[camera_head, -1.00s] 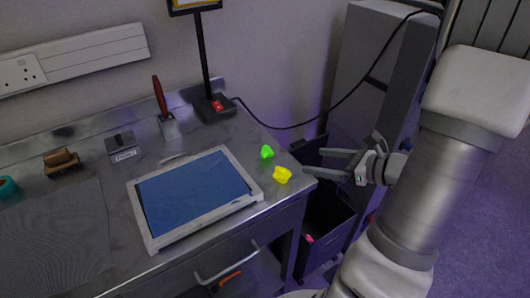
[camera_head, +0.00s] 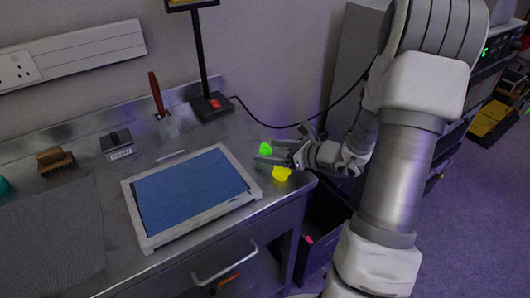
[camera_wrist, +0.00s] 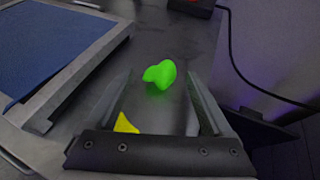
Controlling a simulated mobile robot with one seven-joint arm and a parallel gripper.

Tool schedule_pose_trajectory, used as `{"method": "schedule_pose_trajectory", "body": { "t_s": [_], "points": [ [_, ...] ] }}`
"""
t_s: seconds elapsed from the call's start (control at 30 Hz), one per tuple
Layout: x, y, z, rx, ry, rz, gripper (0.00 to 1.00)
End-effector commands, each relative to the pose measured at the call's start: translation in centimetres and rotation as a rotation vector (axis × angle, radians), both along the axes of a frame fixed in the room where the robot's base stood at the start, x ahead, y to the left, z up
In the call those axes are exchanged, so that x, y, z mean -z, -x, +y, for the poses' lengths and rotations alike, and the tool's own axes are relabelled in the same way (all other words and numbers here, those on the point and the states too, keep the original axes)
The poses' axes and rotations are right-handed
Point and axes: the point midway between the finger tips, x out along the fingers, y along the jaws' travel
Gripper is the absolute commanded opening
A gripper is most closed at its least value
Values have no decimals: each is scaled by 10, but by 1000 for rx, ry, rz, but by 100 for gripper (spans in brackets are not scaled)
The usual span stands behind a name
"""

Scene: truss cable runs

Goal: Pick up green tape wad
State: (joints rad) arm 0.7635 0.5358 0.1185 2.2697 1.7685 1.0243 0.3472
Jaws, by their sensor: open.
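The green tape wad (camera_head: 265,149) is a small bright lump on the metal bench, right of the framed blue screen. In the wrist view the green wad (camera_wrist: 160,74) lies ahead of my gripper (camera_wrist: 158,82), roughly between the lines of its two open fingers and not gripped. In the head view my gripper (camera_head: 262,151) reaches over the bench's right end, its fingertips close to the green wad. A yellow wad (camera_head: 281,173) sits just nearer the bench's front edge; in the wrist view its tip (camera_wrist: 124,124) shows by the left finger, partly hidden by the gripper.
The white-framed blue screen (camera_head: 193,194) lies left of the wads. A black post stand with a red switch (camera_head: 214,104) stands behind, its cable running right. A scraper, a block, and a brush (camera_head: 55,160) are further left. A dark bin (camera_head: 317,237) stands below the bench's right end.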

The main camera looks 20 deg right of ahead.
Motion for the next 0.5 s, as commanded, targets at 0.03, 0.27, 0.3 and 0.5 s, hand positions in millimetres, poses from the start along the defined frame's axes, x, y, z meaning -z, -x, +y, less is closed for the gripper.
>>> {"method": "schedule_pose_trajectory", "body": {
  "t_s": [0.03, 0.27, 0.3, 0.5],
  "points": [
    [3, -4, 3, -1, -1, -1, 85],
    [4, -9, 5, 1, 1, -1, 85],
    [4, -9, 5, 1, 1, -1, 85],
    [4, -8, 5, 1, 0, 0, 56]
  ]
}}
